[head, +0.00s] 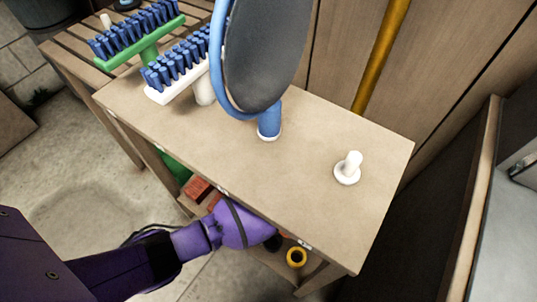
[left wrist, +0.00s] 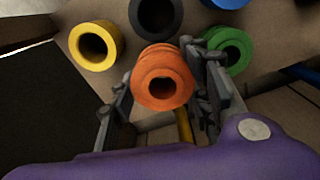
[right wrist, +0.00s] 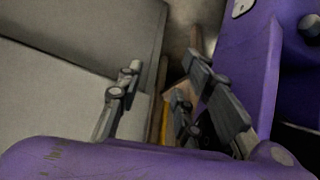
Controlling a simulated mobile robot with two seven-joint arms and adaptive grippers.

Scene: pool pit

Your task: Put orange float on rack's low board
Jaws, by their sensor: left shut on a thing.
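The orange float (left wrist: 162,78) is a ringed cylinder with a hole in its end. It sits between the fingers of my left gripper (left wrist: 162,95), which is shut on it. The rack's low board (head: 272,262) shows only in part below the top. Whether the float touches the board cannot be told. My right gripper (right wrist: 160,95) is open and empty in the right wrist view, and out of the head view.
On the low board are a yellow float (left wrist: 93,46), a black float (left wrist: 155,14), a green float (left wrist: 230,48) and a blue one. The rack's top (head: 230,170) holds brushes (head: 180,65), a round dark-faced blue thing (head: 268,50) and a white peg (head: 348,168).

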